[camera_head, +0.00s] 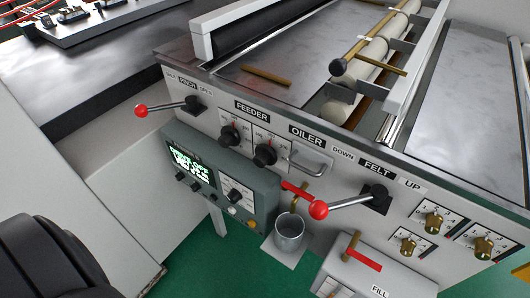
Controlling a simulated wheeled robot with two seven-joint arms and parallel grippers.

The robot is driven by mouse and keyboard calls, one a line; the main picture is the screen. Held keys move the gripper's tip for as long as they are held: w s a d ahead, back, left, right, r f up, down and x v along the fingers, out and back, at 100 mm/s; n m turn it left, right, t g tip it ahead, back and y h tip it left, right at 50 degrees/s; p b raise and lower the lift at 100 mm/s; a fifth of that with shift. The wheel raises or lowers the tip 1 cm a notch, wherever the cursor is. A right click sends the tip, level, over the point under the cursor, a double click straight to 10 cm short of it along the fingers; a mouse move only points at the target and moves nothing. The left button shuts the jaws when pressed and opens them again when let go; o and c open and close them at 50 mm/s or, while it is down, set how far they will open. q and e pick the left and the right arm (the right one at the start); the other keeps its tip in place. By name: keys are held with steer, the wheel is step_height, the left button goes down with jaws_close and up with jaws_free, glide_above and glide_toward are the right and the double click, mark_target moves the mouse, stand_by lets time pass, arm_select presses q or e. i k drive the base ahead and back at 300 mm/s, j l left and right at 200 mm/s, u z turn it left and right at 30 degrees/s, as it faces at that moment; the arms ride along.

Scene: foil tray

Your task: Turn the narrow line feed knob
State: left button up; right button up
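No label reading narrow line feed is legible, so I cannot tell which knob it is. Under the FEEDER label, a left black knob (230,135) and a right black knob (265,155) sit on white dial plates on the machine's slanted front. At the right are three brass knobs on dial plates: an upper one (433,221), a lower one (408,246) and a right one (482,246). Neither of my grippers is in view, and nothing touches the knobs.
Red-ended levers stick out at the PINCH slot (142,110) and the FELT slot (319,210). A metal handle (308,168) is under OILER. A grey control box (225,184) juts out below the feeder knobs. A metal cup (289,234) and a FILL box (372,268) stand lower.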

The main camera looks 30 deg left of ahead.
mark_target(234, 197)
steer(key=k+j+u, duration=0.1)
steer(key=u, duration=1.25)
